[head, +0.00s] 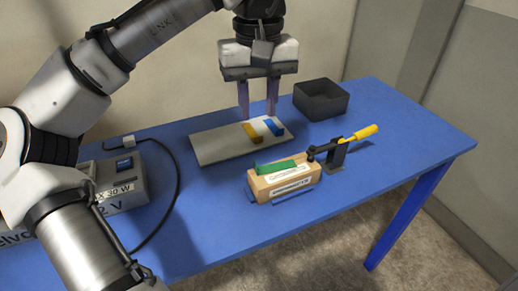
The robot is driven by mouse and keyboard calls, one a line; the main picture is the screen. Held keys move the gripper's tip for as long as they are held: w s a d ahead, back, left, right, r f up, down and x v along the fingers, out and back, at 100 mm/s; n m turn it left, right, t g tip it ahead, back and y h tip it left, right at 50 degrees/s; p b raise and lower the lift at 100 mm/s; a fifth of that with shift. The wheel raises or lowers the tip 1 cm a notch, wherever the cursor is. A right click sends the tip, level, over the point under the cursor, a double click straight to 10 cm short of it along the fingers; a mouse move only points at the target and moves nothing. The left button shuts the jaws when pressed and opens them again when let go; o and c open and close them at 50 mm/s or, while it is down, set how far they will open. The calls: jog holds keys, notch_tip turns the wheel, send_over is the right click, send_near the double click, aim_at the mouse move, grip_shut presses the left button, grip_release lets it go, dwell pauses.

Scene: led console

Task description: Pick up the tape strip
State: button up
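My gripper (258,113) points down above the far edge of a pale board (212,146), its two fingers apart with nothing seen between them. On the right part of the board lie a yellow piece (252,133) and a blue piece (273,128), with a white patch between them. These are just below and in front of my fingertips; I cannot tell the exact gap. I cannot tell for sure which of these pieces is the tape strip.
A wooden block (284,187) with a green top piece (276,167) sits beside a yellow-handled clamp (360,134). A grey power supply (121,188) with a black cable is at left. The blue table (410,130) is clear at right.

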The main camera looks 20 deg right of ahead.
send_over(257, 166)
notch_tip(257, 166, down, 8)
jog(key=shift+d+r, duration=0.15)
jog(key=shift+r, duration=0.05)
jog(key=shift+f+p, duration=0.4)
jog(key=shift+f, duration=2.65)
jog(key=shift+c, duration=0.4)
grip_shut()
